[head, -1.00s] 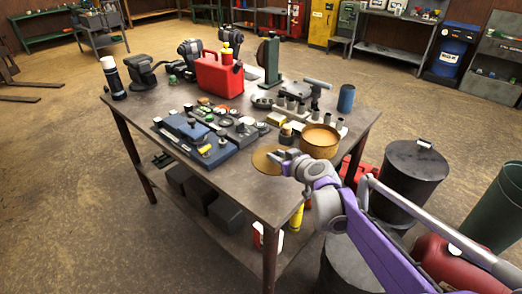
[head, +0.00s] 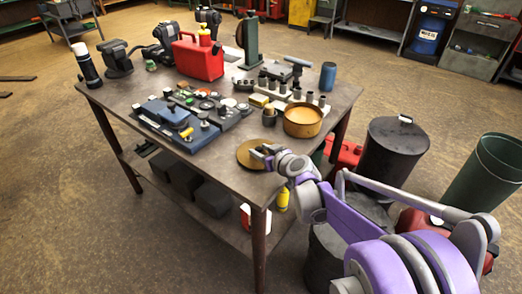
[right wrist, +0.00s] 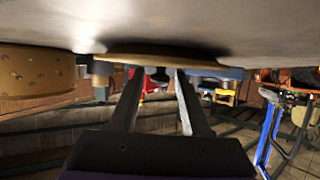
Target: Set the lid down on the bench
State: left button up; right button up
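The lid (head: 246,153), a flat round brown disc, lies at the near right part of the bench (head: 238,180), close to its front edge. In the right wrist view the bench top is at the top of the picture, and the lid (right wrist: 165,55) appears flat against it. A small dark knob (right wrist: 159,75) shows between my fingertips. My right gripper (head: 266,153) is over the lid; in the right wrist view its fingers (right wrist: 159,85) stand apart, with narrow gaps beside the knob. My left gripper is out of view.
An open orange-brown round pan (head: 302,121) stands just behind the lid. A blue tool set (head: 180,125), a red can (head: 200,58) and several metal cylinders crowd the bench. A dark drum (head: 395,155) and a green bin (head: 490,170) stand to the right.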

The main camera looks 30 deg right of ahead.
jog(key=shift+o, duration=0.5)
jog(key=shift+r, duration=0.1)
jog(key=shift+r, duration=0.2)
jog(key=p+v, duration=0.1)
jog(key=v, duration=1.1)
jog(key=shift+d, duration=0.1)
dwell(0.5)
